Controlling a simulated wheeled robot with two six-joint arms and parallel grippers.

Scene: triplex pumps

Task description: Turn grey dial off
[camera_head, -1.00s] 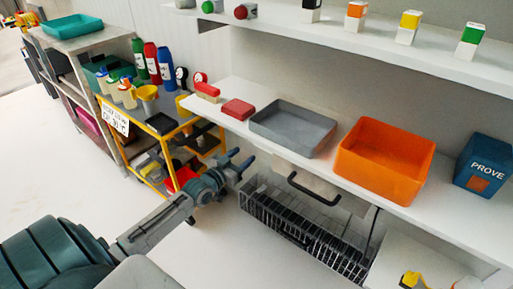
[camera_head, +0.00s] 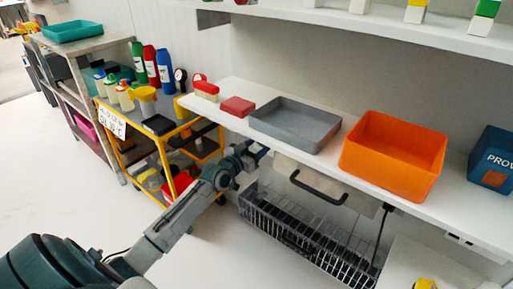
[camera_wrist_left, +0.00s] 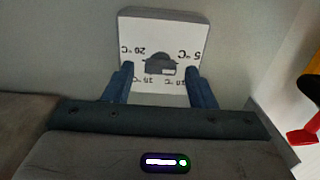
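The grey dial (camera_wrist_left: 160,66) sits on a white plate (camera_wrist_left: 150,38) marked with temperatures such as 20 °C and 5 °C, at the top middle of the left wrist view. The plate appears upside down there. My left gripper (camera_wrist_left: 161,78) is open, with one blue finger on each side of the dial and gaps between. I cannot tell how far the fingertips are from the plate. In the head view my left gripper (camera_head: 256,153) is at the shelf's front edge, partly hidden, and the dial is not visible. My right gripper is not in view.
The white shelf (camera_head: 228,90) above my gripper carries a red box (camera_head: 238,106), a grey tray (camera_head: 296,124) and an orange bin (camera_head: 393,155). A wire basket (camera_head: 300,235) hangs right of my arm. A yellow trolley (camera_head: 122,110) stands left. The floor in front is clear.

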